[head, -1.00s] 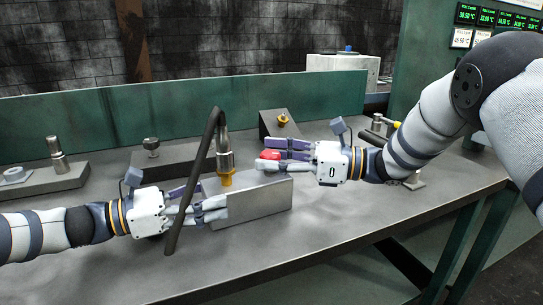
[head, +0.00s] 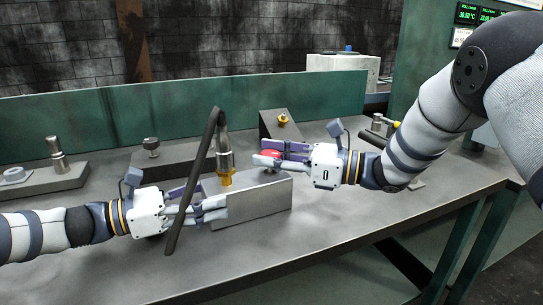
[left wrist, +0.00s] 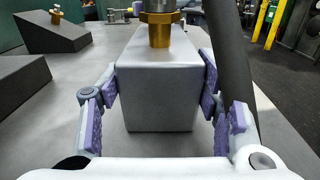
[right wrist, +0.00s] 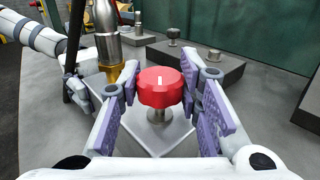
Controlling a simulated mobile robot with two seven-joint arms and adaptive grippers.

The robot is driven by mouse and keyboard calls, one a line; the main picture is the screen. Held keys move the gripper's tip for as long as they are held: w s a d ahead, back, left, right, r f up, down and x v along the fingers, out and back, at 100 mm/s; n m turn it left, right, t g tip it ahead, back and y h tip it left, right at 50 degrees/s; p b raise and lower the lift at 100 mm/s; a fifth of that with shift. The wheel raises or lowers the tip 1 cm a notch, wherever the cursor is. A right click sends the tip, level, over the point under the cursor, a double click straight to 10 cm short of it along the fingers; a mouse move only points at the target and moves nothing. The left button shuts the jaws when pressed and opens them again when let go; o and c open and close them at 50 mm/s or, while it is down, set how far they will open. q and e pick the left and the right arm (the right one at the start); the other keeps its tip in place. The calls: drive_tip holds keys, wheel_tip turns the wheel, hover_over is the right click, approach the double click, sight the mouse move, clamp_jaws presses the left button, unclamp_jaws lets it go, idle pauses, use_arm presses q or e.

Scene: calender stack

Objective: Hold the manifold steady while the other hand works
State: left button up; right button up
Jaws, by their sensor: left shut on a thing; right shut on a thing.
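The manifold (head: 260,200) is a grey metal block on the bench; it also fills the middle of the left wrist view (left wrist: 158,95). A brass fitting (head: 225,178) with a steel coupling (head: 224,157) stands upright on it. A red knob (right wrist: 160,87) with a white mark sits on a short stem at the manifold's other end. My left gripper (head: 215,203) is shut on the manifold, a finger on each side. My right gripper (head: 270,152) is shut around the red knob, whose front still shows in the head view (head: 271,154).
A black hose (head: 201,160) arches from the coupling down past my left fingers. Behind are an angled block with a brass fitting (head: 282,120), a block with a knob (head: 165,160) and a block with a steel post (head: 45,180). The bench front is clear.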

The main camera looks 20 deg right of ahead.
drive_tip(key=m+t+h, duration=0.3)
drive_tip(key=t, duration=0.1)
drive_tip(key=shift+a+h, duration=0.15)
drive_tip(key=shift+h, duration=0.15)
drive_tip(key=m+t+h, duration=0.1)
drive_tip(key=m+h, duration=0.1)
drive_tip(key=m+t+h, duration=0.1)
drive_tip(key=h, duration=0.1)
drive_tip(key=shift+s+a+f+m+t+h, duration=0.1)
drive_tip(key=shift+m+t+h, duration=0.2)
drive_tip(key=shift+m+h, duration=0.1)
drive_tip(key=m+t+h, duration=0.1)
drive_tip(key=m+h, duration=0.1)
drive_tip(key=h, duration=0.1)
drive_tip(key=shift+r, duration=0.2)
drive_tip(key=shift+m+h, duration=1)
drive_tip(key=shift+h, duration=0.5)
drive_tip(key=shift+d+h, duration=0.2)
drive_tip(key=shift+h, duration=0.1)
drive_tip(key=o, duration=1.2)
drive_tip(key=shift+f+y, duration=0.1)
drive_tip(key=shift+y, duration=0.4)
